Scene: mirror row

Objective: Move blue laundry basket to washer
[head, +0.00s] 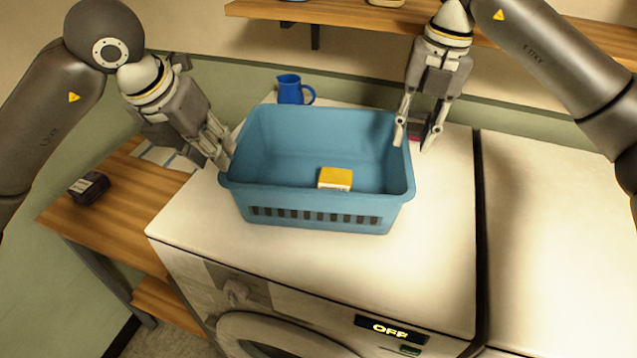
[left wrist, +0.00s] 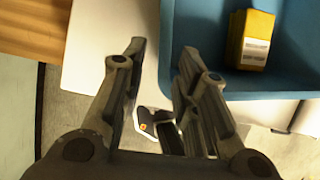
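The blue laundry basket (head: 315,215) stands upright on the white top of the left front-loading machine (head: 430,270), whose display reads OFF. A yellow box (head: 335,178) with a white label lies inside the basket. My left gripper (head: 225,158) is at the basket's left rim, with its fingers apart. In the left wrist view the basket's edge (left wrist: 167,50) shows between the spread fingertips (left wrist: 160,50); I cannot tell whether they touch it. My right gripper (head: 415,142) is at the basket's right rim with its fingers apart, pointing down; contact there is unclear.
A blue jug (head: 291,90) stands behind the basket. A second white machine (head: 560,240) stands to the right, its visible top clear. A wooden table (head: 120,220) with a small dark object (head: 88,187) is at the left. A wooden shelf (head: 330,14) runs along the wall above.

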